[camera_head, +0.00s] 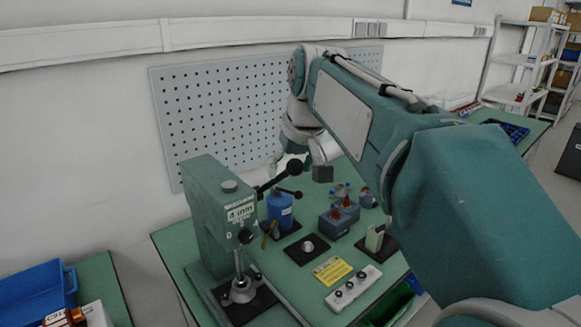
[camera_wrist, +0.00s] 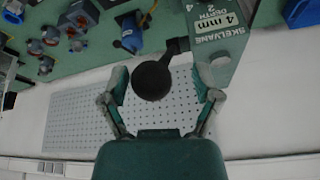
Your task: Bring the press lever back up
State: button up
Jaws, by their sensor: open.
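The green press (camera_head: 210,215) stands at the left of the bench in the head view. Its black lever (camera_head: 270,184) slants up to the right from the press head and ends in a round black knob (camera_head: 294,167). In the wrist view the knob (camera_wrist: 152,80) shows large between the fingers of my gripper (camera_wrist: 161,84), with the lever arm (camera_wrist: 177,46) running to the press (camera_wrist: 212,30). My gripper (camera_head: 299,168) is open, one finger on each side of the knob in the wrist view. A gap shows on both sides; depth is hard to judge.
The pegboard (camera_head: 225,110) is on the wall behind my gripper.

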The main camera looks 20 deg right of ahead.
jog(key=shift+d, duration=0.45)
jog(key=shift+c, duration=0.9)
grip_shut()
jog(key=shift+a, duration=0.2)
